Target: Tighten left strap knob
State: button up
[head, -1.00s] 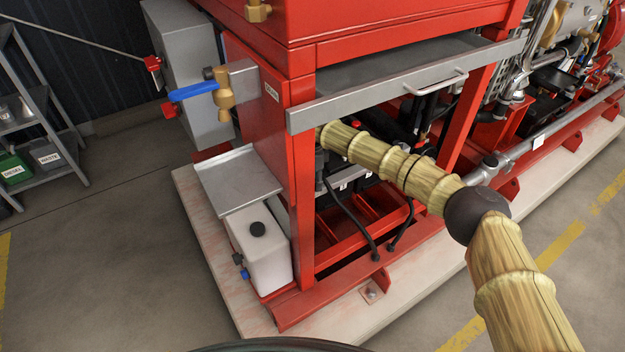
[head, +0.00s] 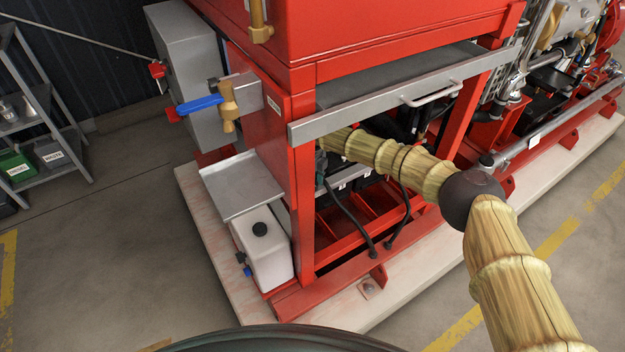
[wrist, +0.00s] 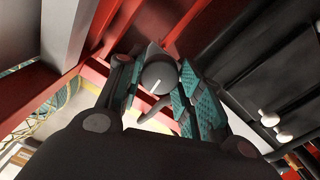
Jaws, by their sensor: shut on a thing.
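In the wrist view a dark grey round knob (wrist: 158,76) with a white line on its face sits between the teal-padded fingers of my gripper (wrist: 155,88). The fingers are shut on it, one on either side. A short grey lever or stem shows just below the knob. Whether this is the left strap knob cannot be told from the wrist view alone. In the head view my arm reaches into the open bay under the grey tray, and the gripper and knob are hidden there.
A red frame post (head: 303,215) and the grey drawer front (head: 390,95) with its handle bound the bay. Black cables (head: 350,225) hang at its front. In the wrist view a black box (wrist: 270,75) with pale round caps is close on the right.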

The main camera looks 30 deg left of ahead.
jog(key=shift+d+f+m, duration=0.1)
jog(key=shift+m, duration=0.7)
jog(key=shift+s, duration=0.1)
jog(key=o, duration=1)
jog(key=shift+o, duration=0.2)
notch_tip(320, 180, up, 8)
jog(key=shift+f, duration=0.2)
jog(key=shift+p, duration=0.3)
